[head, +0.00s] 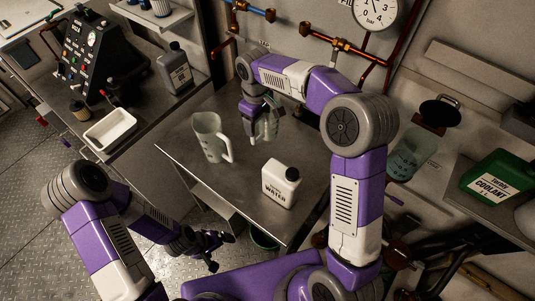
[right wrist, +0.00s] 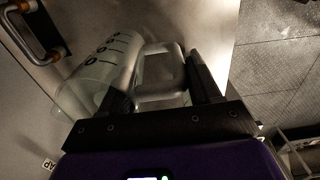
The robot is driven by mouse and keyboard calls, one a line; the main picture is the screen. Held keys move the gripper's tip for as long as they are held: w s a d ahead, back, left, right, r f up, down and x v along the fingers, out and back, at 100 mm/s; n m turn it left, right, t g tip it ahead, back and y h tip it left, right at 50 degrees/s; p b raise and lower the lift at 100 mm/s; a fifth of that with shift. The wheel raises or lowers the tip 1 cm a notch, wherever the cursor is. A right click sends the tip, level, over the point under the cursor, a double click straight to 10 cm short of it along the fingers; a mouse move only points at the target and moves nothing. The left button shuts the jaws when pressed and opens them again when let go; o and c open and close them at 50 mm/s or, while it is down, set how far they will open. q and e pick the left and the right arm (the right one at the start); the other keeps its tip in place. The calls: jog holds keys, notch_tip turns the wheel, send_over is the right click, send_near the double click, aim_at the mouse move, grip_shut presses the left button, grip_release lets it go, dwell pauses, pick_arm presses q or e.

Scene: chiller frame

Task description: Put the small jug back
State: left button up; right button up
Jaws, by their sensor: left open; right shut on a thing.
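The small jug (head: 268,127) is clear, with dark marks on its wall, and is at the back of the steel table (head: 228,112). My right gripper (head: 258,103) reaches down from above and is shut on it. In the right wrist view the jug (right wrist: 98,72) lies left of the fingers, with its handle (right wrist: 160,76) between them. I cannot tell whether its base touches the table. A larger clear jug (head: 209,140) stands upright on the table to its left. My left gripper (head: 222,252) is open and empty, low in front of the table.
A white water bottle (head: 280,184) stands on the table at the front right. Another clear jug (head: 409,155) and a green coolant can (head: 497,176) are at the right. Copper pipes (head: 340,44) and a gauge (head: 378,12) are on the back wall. The table's left front is clear.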

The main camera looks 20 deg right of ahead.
aim_at(258, 139)
notch_tip(258, 139, down, 5)
jog(key=shift+s+b, duration=0.15)
jog(key=shift+b, duration=0.35)
jog(key=shift+f, duration=0.35)
jog(key=shift+f+b, duration=0.4)
jog(key=shift+f, duration=2)
jog(key=shift+f, duration=0.2)
jog(key=o, duration=1.5)
jog(key=shift+r, duration=0.1)
